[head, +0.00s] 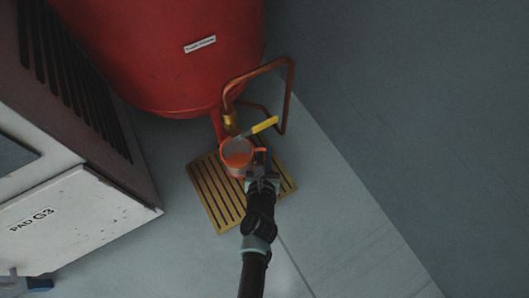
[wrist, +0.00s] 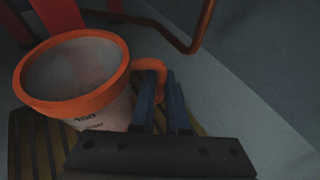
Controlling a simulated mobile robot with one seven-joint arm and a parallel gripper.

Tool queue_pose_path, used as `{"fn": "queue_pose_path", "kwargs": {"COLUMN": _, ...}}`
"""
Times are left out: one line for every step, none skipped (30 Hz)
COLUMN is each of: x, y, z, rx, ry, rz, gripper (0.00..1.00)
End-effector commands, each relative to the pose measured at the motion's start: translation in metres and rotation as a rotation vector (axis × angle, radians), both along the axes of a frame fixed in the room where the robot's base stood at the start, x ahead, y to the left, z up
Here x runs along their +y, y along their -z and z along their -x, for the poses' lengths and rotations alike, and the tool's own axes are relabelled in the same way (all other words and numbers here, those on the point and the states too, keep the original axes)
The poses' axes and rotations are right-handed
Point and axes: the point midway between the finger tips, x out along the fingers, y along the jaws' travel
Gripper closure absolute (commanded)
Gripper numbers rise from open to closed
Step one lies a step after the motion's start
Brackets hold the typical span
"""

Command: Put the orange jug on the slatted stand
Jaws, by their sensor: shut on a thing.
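The orange jug (head: 237,157) is at the slatted stand in the head view, over its far part. In the wrist view the jug (wrist: 75,75) has an orange rim and handle and a pale body with dark print, and it looks upright. My gripper (head: 263,170) is shut on the jug's handle, which shows between the blue fingers (wrist: 162,95) in the wrist view. The slatted stand (head: 213,196) is a yellow-brown slatted square on the floor. The jug's base is hidden, so I cannot tell whether it touches the slats.
A big red tank (head: 165,55) stands behind the jug, with a copper pipe (head: 289,95) and a yellow-handled valve (head: 264,125) close above it. A grey-white cabinet (head: 75,215) stands at left. The floor to the right is clear.

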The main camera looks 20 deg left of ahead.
Motion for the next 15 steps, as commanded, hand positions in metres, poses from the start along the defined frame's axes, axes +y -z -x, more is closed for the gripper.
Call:
{"fn": "queue_pose_path", "kwargs": {"x": 0.0011, "y": 0.0007, "z": 0.0001, "rx": -0.001, "ry": -0.004, "rz": 0.000, "gripper": 1.00}}
{"fn": "queue_pose_path", "kwargs": {"x": 0.0010, "y": 0.0013, "z": 0.0001, "rx": -0.001, "ry": -0.004, "rz": 0.000, "gripper": 1.00}}
{"fn": "queue_pose_path", "kwargs": {"x": 0.0014, "y": 0.0019, "z": 0.0002, "rx": -0.001, "ry": -0.003, "rz": -0.001, "gripper": 1.00}}
{"fn": "queue_pose_path", "kwargs": {"x": 0.0005, "y": 0.0021, "z": 0.0002, "rx": 0.000, "ry": -0.002, "rz": 0.000, "gripper": 0.82}}
{"fn": "queue_pose_path", "kwargs": {"x": 0.0003, "y": 0.0020, "z": 0.0002, "rx": 0.000, "ry": -0.001, "rz": 0.001, "gripper": 0.76}}
{"fn": "queue_pose_path", "kwargs": {"x": 0.0002, "y": 0.0020, "z": 0.0002, "rx": 0.000, "ry": -0.001, "rz": 0.001, "gripper": 0.69}}
{"fn": "queue_pose_path", "kwargs": {"x": 0.0002, "y": 0.0021, "z": 0.0002, "rx": 0.000, "ry": -0.001, "rz": 0.001, "gripper": 0.64}}
{"fn": "queue_pose_path", "kwargs": {"x": 0.0002, "y": 0.0021, "z": 0.0002, "rx": 0.000, "ry": -0.001, "rz": 0.001, "gripper": 0.58}}
{"fn": "queue_pose_path", "kwargs": {"x": 0.0002, "y": 0.0021, "z": 0.0002, "rx": 0.000, "ry": -0.001, "rz": 0.001, "gripper": 0.57}}
{"fn": "queue_pose_path", "kwargs": {"x": 0.0002, "y": 0.0021, "z": 0.0002, "rx": 0.000, "ry": -0.001, "rz": 0.001, "gripper": 0.57}}
{"fn": "queue_pose_path", "kwargs": {"x": 0.0002, "y": 0.0021, "z": 0.0002, "rx": 0.000, "ry": -0.001, "rz": 0.001, "gripper": 0.57}}
{"fn": "queue_pose_path", "kwargs": {"x": 0.0002, "y": 0.0022, "z": 0.0002, "rx": 0.000, "ry": -0.001, "rz": 0.001, "gripper": 0.57}}
{"fn": "queue_pose_path", "kwargs": {"x": 0.0002, "y": 0.0022, "z": 0.0002, "rx": 0.000, "ry": -0.001, "rz": 0.001, "gripper": 0.57}}
{"fn": "queue_pose_path", "kwargs": {"x": 0.0002, "y": 0.0022, "z": 0.0002, "rx": 0.000, "ry": -0.001, "rz": 0.001, "gripper": 0.57}}
{"fn": "queue_pose_path", "kwargs": {"x": 0.0001, "y": 0.0022, "z": 0.0002, "rx": 0.000, "ry": -0.001, "rz": 0.001, "gripper": 0.57}}
